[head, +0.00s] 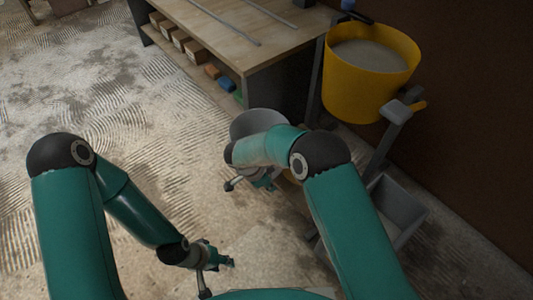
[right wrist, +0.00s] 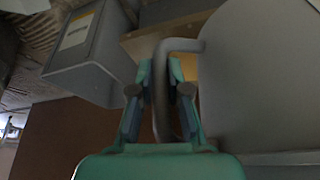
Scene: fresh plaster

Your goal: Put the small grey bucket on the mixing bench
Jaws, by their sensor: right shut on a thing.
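The small grey bucket (head: 258,121) shows in the head view in front of the near end of a bench, mostly hidden behind my right arm. In the right wrist view its grey wall (right wrist: 265,75) fills the right side. My right gripper (head: 265,183) is shut on the bucket's bent grey handle (right wrist: 163,85), which passes between the fingers. The bench (head: 285,38) has a pale wooden top and stands at the top of the head view. My left gripper (head: 222,262) is low, over the floor and away from the bucket; its fingers are too small to read.
Long thin rods (head: 215,20) lie on the bench top, with clear wood around them. Small boxes (head: 180,38) fill the shelf below. A yellow tub (head: 345,90) of grey material stands right of the bench. A grey bin (head: 400,208) is below it. Floor at left is open.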

